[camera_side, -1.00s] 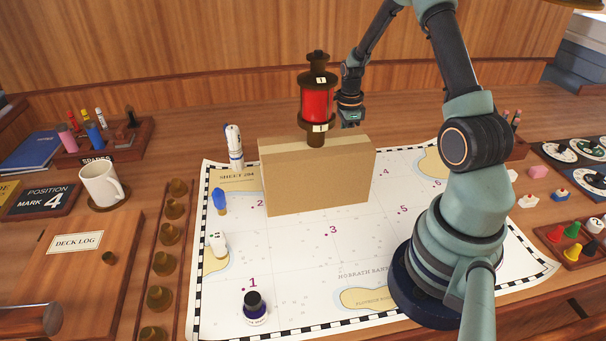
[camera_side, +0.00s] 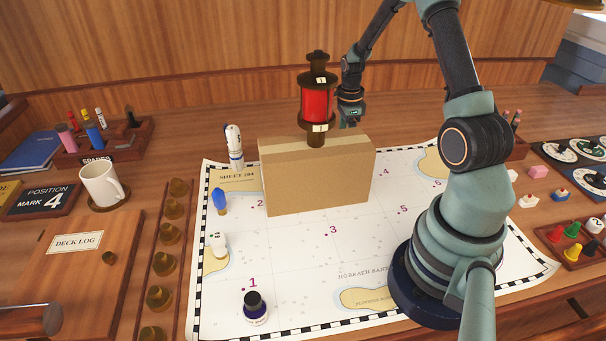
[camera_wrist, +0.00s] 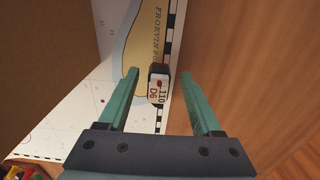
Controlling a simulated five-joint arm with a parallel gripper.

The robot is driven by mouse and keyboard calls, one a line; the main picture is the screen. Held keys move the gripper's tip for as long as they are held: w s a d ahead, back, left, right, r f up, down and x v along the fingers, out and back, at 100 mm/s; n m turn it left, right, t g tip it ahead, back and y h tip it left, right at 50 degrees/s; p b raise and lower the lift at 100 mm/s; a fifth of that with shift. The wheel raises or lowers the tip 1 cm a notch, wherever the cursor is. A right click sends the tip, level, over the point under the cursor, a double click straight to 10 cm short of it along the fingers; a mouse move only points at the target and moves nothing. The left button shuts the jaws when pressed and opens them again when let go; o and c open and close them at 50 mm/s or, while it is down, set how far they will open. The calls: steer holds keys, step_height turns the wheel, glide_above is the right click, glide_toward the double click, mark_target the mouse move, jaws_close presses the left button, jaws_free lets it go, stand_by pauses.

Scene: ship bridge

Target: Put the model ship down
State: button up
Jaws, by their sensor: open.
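My gripper (camera_side: 350,118) is behind the cardboard box (camera_side: 318,178) in the side view, with its tips partly hidden. In the wrist view my gripper (camera_wrist: 162,95) is open, its two green fingers apart.
The box stands upright on the chart (camera_side: 290,260). A marker pen (camera_side: 234,147), a blue-topped piece (camera_side: 220,201) and an ink bottle (camera_side: 254,308) stand at the chart's left. The chart's front middle is clear.

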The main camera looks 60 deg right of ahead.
step_height(320, 180, up, 11)
steer(key=shift+f, duration=0.15)
steer(key=shift+f, duration=0.1)
stand_by(0.3)
step_height(320, 180, down, 12)
steer(key=shift+f, duration=0.2)
steer(key=shift+r, duration=1.55)
